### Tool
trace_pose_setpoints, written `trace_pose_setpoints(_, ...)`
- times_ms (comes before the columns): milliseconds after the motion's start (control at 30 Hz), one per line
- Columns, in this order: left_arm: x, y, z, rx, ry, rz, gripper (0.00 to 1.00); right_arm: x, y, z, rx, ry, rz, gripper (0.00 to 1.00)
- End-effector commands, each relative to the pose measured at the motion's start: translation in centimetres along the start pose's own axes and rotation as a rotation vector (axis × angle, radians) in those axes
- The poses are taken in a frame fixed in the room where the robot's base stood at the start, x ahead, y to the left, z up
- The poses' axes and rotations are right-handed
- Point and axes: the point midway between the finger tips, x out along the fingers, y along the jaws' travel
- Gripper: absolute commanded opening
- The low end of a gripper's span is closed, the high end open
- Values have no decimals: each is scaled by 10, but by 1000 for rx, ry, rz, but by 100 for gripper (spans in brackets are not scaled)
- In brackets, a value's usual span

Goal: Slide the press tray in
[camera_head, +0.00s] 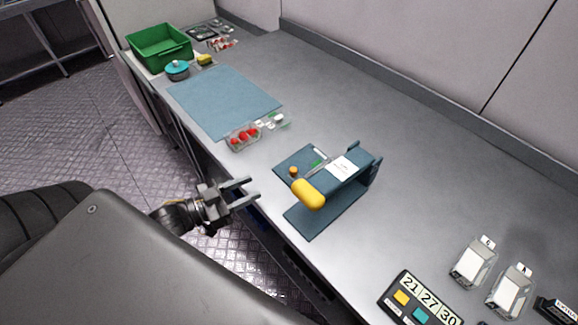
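The press (362,176) is a dark blue frame on the grey counter, with a thick yellow handle (308,194) and a white label on top. The press tray (287,162) looks like the flat blue plate sticking out at the press's upper-left side, with a small orange knob (293,170) on it. How far it reaches under the press is hidden. My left gripper (256,189) is at the counter's front edge, left of the press and tray. Its two fingers are apart, empty and touching nothing. My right gripper is not in view.
A clear punnet of red berries (243,137) sits beside a blue mat (224,101). A green crate (160,47) and a teal-lidded pot (177,70) stand at the far end. A number board (419,300) and labelled clear containers (473,262) lie at lower right. The counter behind the press is clear.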

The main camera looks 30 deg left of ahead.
Motion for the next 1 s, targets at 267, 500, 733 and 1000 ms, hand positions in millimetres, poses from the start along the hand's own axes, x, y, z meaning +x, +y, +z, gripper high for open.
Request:
trace_pose_setpoints(267,38,0,-4,2,6,7,40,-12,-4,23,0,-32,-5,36)
trace_pose_setpoints(500,81,0,-3,1,4,4,40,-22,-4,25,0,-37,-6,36)
trace_pose_setpoints(733,105,0,-1,1,1,2,40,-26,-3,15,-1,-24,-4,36)
trace_pose_setpoints(1000,110,1,0,2,0,3,40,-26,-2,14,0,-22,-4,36)
